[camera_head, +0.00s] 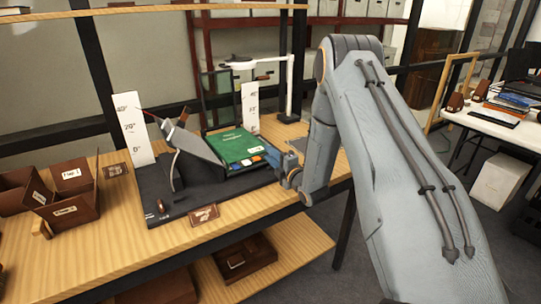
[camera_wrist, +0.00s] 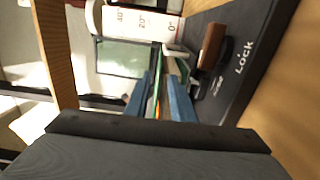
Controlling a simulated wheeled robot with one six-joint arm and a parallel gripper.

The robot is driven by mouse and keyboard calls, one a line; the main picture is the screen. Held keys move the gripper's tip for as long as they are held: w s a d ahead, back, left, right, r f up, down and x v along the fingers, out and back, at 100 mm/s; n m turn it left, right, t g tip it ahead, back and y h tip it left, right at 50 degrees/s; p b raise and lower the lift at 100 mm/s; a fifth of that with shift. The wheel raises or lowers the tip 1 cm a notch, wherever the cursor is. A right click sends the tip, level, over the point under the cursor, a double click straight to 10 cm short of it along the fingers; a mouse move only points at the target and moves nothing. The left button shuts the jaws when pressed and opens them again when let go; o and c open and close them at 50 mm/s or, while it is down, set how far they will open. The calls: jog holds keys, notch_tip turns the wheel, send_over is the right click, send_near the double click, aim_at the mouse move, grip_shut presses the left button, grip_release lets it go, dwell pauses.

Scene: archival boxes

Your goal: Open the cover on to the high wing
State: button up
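A green cover (camera_head: 236,145) with small coloured tabs along its near edge lies on the right side of a dark cradle (camera_head: 190,203). A grey wing panel (camera_head: 198,146) stands tilted on the cradle's left side. Scale boards marked in degrees stand left (camera_head: 132,130) and right (camera_head: 250,107). My gripper (camera_head: 290,179) is at the cradle's right end, close to the green cover's near right corner. In the wrist view, my gripper's blue fingers (camera_wrist: 163,95) are apart, with a thin green and orange edge visible between them. Contact with that edge cannot be told.
A brown knob (camera_wrist: 211,46) sits beside the word "Lock" on the dark base. Open brown boxes (camera_head: 68,192) stand at the left of the wooden table (camera_head: 110,250). A post with a crank (camera_head: 289,90) rises behind the cradle. A white desk (camera_head: 500,130) stands at right.

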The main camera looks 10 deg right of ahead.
grip_shut()
dwell(1.4)
